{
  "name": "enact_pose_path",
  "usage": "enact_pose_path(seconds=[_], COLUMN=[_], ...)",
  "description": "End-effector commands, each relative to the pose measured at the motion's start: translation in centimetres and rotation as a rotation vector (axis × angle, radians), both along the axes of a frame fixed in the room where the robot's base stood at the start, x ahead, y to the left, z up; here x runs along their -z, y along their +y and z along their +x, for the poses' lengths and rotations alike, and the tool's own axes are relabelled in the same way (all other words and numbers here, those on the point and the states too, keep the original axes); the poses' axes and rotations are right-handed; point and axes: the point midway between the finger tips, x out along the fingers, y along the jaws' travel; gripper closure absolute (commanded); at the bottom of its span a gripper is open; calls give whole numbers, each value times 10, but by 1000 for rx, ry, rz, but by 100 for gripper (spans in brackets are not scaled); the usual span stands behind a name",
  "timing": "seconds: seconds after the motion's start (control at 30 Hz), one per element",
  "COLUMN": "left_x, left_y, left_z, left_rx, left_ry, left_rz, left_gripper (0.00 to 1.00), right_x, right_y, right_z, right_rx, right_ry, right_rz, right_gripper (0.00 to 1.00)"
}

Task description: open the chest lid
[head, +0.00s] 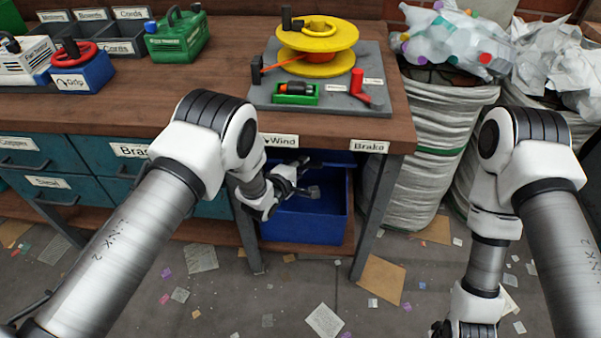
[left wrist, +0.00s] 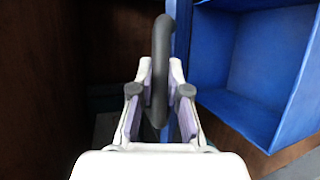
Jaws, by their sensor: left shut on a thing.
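The blue chest (head: 308,222) stands under the workbench, below the Wind and Brake labels. Its blue interior (left wrist: 262,62) shows at the right of the left wrist view, with the near side open. A dark curved handle (left wrist: 163,45) runs between the fingers of my left gripper (left wrist: 160,75), which is shut on it. A narrow blue panel edge, seemingly the lid, shows just right of the handle. In the head view my left gripper (head: 304,179) is in front of the chest's opening and partly hides it.
Bench legs (head: 375,218) stand close on both sides of the chest. Teal drawers (head: 60,190) are to the left, white sacks (head: 425,150) to the right. The bench top (head: 235,60) overhangs above. Paper scraps litter the floor.

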Motion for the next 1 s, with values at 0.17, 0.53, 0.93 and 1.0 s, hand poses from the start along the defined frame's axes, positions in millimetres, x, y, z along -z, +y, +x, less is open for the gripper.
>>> enact_pose_path(seconds=[0.17,0.53,0.93,1.0], left_x=[-11,-12,-11,-12], left_y=[0,0,1,2], left_z=[8,9,8,4], left_rx=[0,0,0,-1], left_ry=[-5,-5,-3,-2], left_rz=[-1,-1,0,0], left_gripper=[100,100,59,59], right_x=[-6,-6,-6,-6], right_y=[0,0,0,0], right_z=[0,0,0,0], right_rx=[0,0,0,0], right_ry=[0,0,0,0], right_rz=[0,0,0,0], right_gripper=[60,60,60,60])
